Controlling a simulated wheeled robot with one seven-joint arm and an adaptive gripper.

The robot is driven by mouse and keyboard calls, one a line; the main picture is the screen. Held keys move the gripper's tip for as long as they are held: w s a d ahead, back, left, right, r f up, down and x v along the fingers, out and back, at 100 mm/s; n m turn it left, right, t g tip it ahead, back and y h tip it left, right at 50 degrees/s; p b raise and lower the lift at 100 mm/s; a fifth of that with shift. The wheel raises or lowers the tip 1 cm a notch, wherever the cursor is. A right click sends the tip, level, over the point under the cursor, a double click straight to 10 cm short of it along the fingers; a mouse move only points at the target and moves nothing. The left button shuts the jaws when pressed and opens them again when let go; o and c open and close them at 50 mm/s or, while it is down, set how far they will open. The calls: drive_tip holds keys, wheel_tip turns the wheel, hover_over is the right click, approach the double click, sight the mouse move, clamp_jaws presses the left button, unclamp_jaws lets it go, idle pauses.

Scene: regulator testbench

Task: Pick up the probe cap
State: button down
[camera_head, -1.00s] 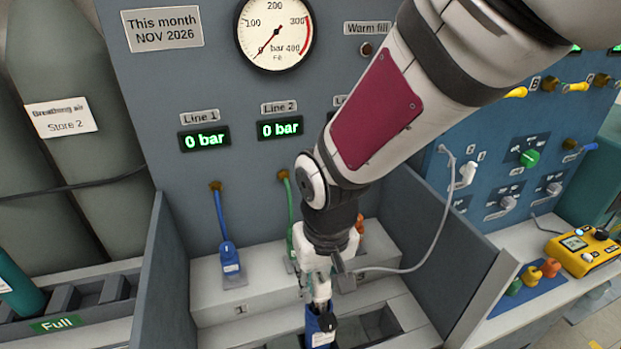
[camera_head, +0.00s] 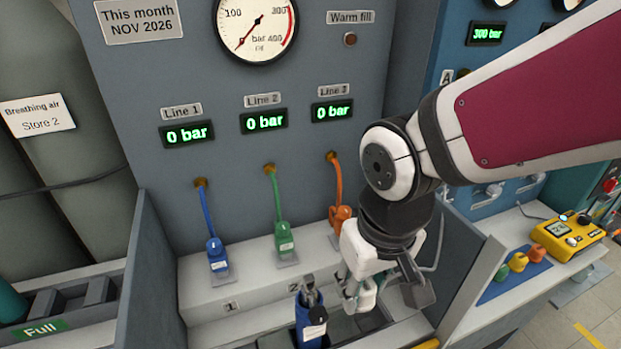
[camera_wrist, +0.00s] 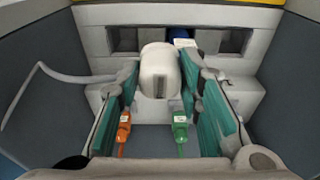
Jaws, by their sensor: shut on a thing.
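A white, rounded, barrel-shaped piece, which I take to be the probe cap (camera_wrist: 158,72), shows between my fingers in the wrist view. My gripper (camera_head: 365,297) is shut on it, with one teal-padded finger on each side in the wrist view (camera_wrist: 160,100). In the head view my gripper hangs over the right part of the bench recess, and the cap cannot be made out clearly among the white finger parts. A pale cord (camera_wrist: 50,75) runs in from the left to beside my left finger in the wrist view.
A blue cylinder (camera_head: 311,325) with a dark valve stands upright in the recess, left of my gripper. Blue (camera_head: 216,252), green (camera_head: 284,238) and orange (camera_head: 341,217) line connectors sit behind. A grey side wall (camera_head: 455,265) rises at right. A yellow meter (camera_head: 570,240) lies beyond it.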

drive_tip(key=shift+s+d+f+b, duration=0.15)
drive_tip(key=shift+d+f+b, duration=0.1)
drive_tip(key=shift+d+b, duration=0.25)
drive_tip(key=b, duration=0.2)
drive_tip(key=shift+d+b, duration=0.25)
drive_tip(key=shift+b, duration=0.15)
drive_tip(key=shift+s+d+r+b, duration=0.25)
drive_tip(key=shift+s+d+b, duration=0.65)
drive_tip(key=shift+s+b, duration=0.05)
drive_tip(key=shift+s+d+r+b, duration=0.2)
drive_tip(key=shift+s+d+b, duration=0.65)
drive_tip(key=shift+s+b, duration=0.05)
